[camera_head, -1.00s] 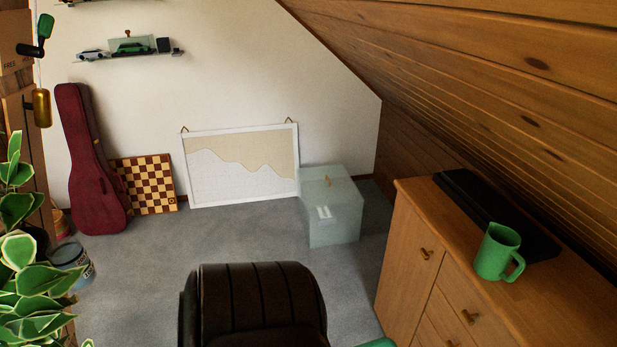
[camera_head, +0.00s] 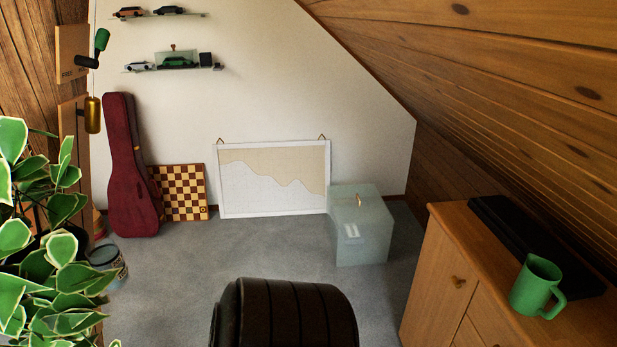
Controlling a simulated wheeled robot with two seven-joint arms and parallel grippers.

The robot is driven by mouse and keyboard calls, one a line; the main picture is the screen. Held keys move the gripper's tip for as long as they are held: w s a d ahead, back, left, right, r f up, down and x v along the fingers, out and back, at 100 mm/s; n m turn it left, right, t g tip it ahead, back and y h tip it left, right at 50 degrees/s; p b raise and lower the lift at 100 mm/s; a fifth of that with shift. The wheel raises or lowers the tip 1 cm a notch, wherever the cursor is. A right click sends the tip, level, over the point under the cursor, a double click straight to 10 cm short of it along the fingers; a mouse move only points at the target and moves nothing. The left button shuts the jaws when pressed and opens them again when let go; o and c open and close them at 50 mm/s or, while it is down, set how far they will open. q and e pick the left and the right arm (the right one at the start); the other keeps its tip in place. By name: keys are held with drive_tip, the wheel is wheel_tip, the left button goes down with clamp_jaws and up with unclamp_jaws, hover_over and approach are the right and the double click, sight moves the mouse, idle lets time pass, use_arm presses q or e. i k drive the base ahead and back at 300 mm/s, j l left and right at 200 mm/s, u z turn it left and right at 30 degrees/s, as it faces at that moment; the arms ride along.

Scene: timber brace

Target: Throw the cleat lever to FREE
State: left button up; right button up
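The cleat lever, with a green grip (camera_head: 102,40) on a dark arm (camera_head: 87,61), is at the upper left in the head view, beside a wooden board (camera_head: 70,42). The grip points up and slightly right. Neither of my grippers is in view.
A leafy plant (camera_head: 55,240) fills the lower left, in front of the wall below the lever. A dark ribbed chair back (camera_head: 285,315) stands at the bottom middle. A wooden cabinet (camera_head: 440,270) with a green mug (camera_head: 535,287) is right. Grey carpet (camera_head: 230,255) between is clear.

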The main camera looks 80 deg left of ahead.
sight(102, 37)
drive_tip(key=u, duration=3.6)
